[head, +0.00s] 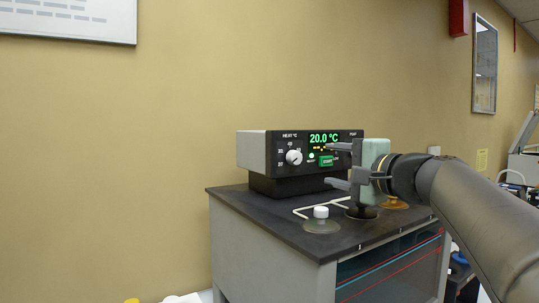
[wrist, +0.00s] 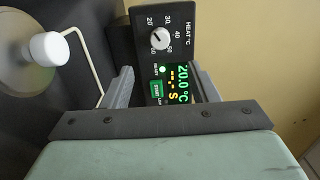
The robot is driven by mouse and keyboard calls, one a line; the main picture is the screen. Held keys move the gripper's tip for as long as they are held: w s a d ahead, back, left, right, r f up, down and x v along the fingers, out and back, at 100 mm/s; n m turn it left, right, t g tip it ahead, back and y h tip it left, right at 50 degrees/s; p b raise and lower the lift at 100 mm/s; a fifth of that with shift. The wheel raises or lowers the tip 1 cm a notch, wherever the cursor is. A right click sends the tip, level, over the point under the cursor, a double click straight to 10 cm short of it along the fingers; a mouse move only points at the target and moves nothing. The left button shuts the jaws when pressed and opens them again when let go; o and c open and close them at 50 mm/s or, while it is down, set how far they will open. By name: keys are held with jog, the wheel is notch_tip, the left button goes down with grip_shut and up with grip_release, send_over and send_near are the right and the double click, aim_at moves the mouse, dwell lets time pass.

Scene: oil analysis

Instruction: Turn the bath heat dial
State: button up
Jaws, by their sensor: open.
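The heat dial is a white round knob (head: 294,157) on the left of the black front panel of the bath control box (head: 255,150). In the wrist view the dial (wrist: 160,39) shows whole beneath the label HEAT °C, with numbers around it; its exact pointer setting is hard to read. The green display (head: 323,138) reads 20.0 °C. My gripper (head: 335,165) is open and empty, its fingers one above the other in front of the panel's right part, right of the dial.
The box stands on the dark bath top (head: 235,203). A white-capped vessel (head: 321,212) sits at the front of the top, and also shows in the wrist view (wrist: 47,50). An amber-based piece (head: 393,203) is near my wrist. Space left of the box is clear.

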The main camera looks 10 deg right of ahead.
aim_at(297, 158)
jog(key=p+x, duration=0.3)
jog(key=x, duration=0.9)
jog(key=shift+a, duration=0.15)
jog(key=c, duration=1)
